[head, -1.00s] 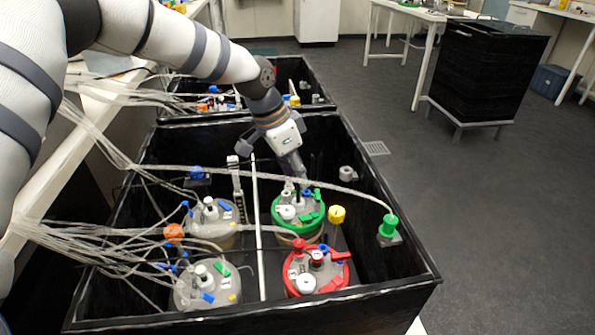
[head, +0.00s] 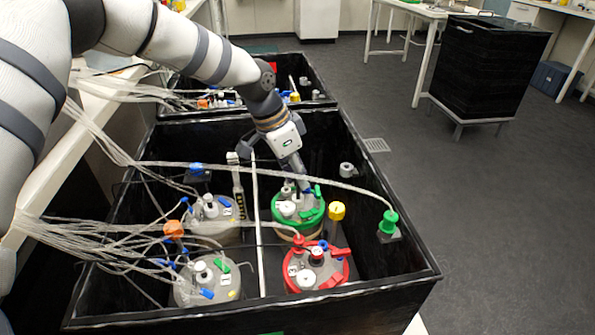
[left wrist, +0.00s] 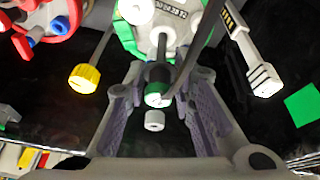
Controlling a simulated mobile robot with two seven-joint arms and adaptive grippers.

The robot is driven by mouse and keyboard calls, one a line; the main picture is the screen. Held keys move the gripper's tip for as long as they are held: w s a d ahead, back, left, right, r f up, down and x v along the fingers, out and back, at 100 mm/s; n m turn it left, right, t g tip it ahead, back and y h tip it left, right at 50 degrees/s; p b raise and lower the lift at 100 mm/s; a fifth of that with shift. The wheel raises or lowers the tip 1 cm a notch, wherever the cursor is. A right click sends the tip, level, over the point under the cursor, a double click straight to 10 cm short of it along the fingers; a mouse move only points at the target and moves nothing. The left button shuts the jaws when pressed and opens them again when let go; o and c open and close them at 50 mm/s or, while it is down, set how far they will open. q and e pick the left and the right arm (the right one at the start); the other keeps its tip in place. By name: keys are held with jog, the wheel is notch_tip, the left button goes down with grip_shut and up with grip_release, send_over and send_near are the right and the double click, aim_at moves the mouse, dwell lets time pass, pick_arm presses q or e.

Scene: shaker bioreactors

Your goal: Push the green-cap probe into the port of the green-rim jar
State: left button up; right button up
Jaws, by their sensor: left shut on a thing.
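The green-rim jar (head: 312,222) stands in the black tray, right of the white divider bar. Its lid also shows at the top of the left wrist view (left wrist: 127,32). My left gripper (head: 304,184) points down over this lid. In the left wrist view, the probe, with a black and green body and white end (left wrist: 158,78), is between my left fingers (left wrist: 158,100), and I am shut on it. Its thin dark shaft runs toward the lid. I cannot tell whether its tip is in the port, since the gripper hides that spot in the head view. My right gripper is not in view.
A red-rim jar (head: 316,270) stands in front, and clear-lidded jars (head: 206,282) stand left of the divider. A yellow-capped piece (head: 337,211) and a green-capped piece with a tube (head: 389,223) stand to the right. Tubes cross the tray (head: 420,270).

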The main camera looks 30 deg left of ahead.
aim_at(297, 193)
pick_arm(q)
jog(key=shift+s+f+b, duration=0.1)
jog(key=shift+f+b, duration=0.35)
jog(key=shift+f, duration=2.45)
dwell(2.3)
jog(key=shift+o, duration=0.2)
jog(key=o, duration=1)
jog(key=shift+o, duration=0.2)
jog(key=shift+r, duration=0.1)
jog(key=v, duration=1.2)
